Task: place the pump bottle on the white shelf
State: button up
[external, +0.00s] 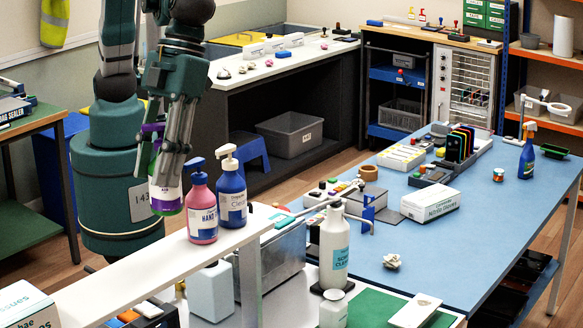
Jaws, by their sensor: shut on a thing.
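My gripper (174,145) points down and is shut on a bottle (165,187) with a white, green and purple body. The fingers hide part of it, and I cannot make out its top. The held bottle is close to the white shelf (130,268), at its back left edge in the picture; I cannot tell its height over the shelf. A pink pump bottle (202,212) with a blue pump and a blue pump bottle (231,195) with a white pump stand upright on the shelf, to the right of the held bottle.
A white carton (28,305) is at the lower left. The blue table (440,265) holds boxes, phones in a rack and small tools.

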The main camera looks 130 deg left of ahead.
aim_at(159, 212)
jog(key=shift+f+p, duration=0.4)
jog(key=shift+f, duration=2.15)
jog(key=shift+f+p, duration=0.35)
jog(key=shift+f, duration=1.75)
jog(key=shift+f, duration=0.15)
jog(key=o, duration=1.1)
jog(key=shift+r, duration=0.25)
jog(key=b+v, duration=0.1)
jog(key=v, duration=1.1)
jog(key=shift+b, duration=0.3)
